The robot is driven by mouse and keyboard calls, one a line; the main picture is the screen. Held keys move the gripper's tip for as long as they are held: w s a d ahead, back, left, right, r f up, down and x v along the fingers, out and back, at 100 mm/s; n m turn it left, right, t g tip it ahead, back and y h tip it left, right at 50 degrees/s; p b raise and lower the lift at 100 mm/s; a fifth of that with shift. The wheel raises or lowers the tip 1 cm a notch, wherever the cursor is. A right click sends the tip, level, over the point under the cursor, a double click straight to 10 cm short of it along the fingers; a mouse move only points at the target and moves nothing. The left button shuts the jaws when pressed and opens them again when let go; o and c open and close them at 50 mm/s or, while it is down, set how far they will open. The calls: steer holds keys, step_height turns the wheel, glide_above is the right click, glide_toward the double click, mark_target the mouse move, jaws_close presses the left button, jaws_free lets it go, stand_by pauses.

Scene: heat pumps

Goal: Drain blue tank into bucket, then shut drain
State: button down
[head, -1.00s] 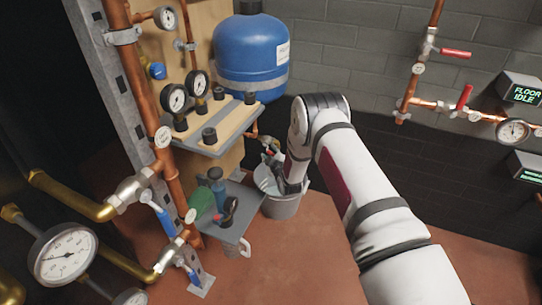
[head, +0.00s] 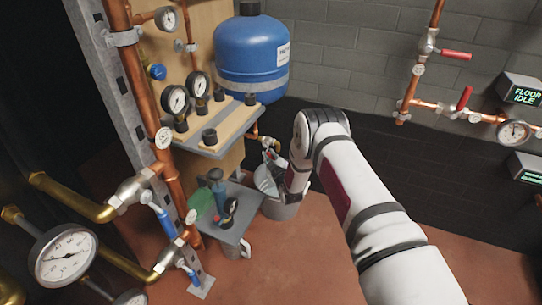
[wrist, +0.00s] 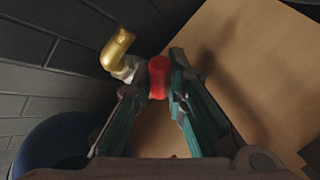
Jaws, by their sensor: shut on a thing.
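The blue tank (head: 250,60) stands at the back beside the wooden panel; its curved side also shows at the lower left of the wrist view (wrist: 62,145). My gripper (wrist: 159,80) is shut on the red drain handle (wrist: 158,72), with one finger on each side. A brass elbow spout (wrist: 118,48) sits just left of the handle. In the head view my gripper (head: 270,152) is below the tank at the end of a copper pipe. The grey bucket (head: 280,210) stands on the floor below, partly hidden by my wrist. I cannot tell whether water is flowing.
A shelf with black knobs (head: 215,138) and a lower grey tray with tools (head: 228,225) stand left of the bucket. Copper pipes and gauges (head: 175,99) rise at the left. Red-handled valves (head: 456,54) are on the right wall. The red floor is clear at front.

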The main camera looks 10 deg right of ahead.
steer(key=m+t, duration=0.1)
steer(key=f+m, duration=0.1)
steer(key=t, duration=0.1)
steer(key=shift+w+a+f+m+t, duration=0.15)
steer(key=shift+w+a+m+t, duration=0.15)
steer(key=shift+a+m, duration=0.1)
steer(key=shift+w+a+f+m+t+h, duration=0.1)
steer(key=shift+w+a+m+t+h, duration=0.2)
steer(key=shift+m+t, duration=0.55)
steer(key=shift+w+a+f+m+t+h, duration=0.1)
steer(key=shift+a+m+t+h, duration=0.25)
steer(key=shift+m, duration=0.85)
steer(key=shift+w+a+m+t+h, duration=0.2)
steer(key=shift+m+t+h, duration=0.15)
steer(key=shift+m+t, duration=0.55)
steer(key=shift+a+m, duration=0.1)
steer(key=shift+m, duration=0.35)
steer(key=c, duration=1.6)
jaws_free()
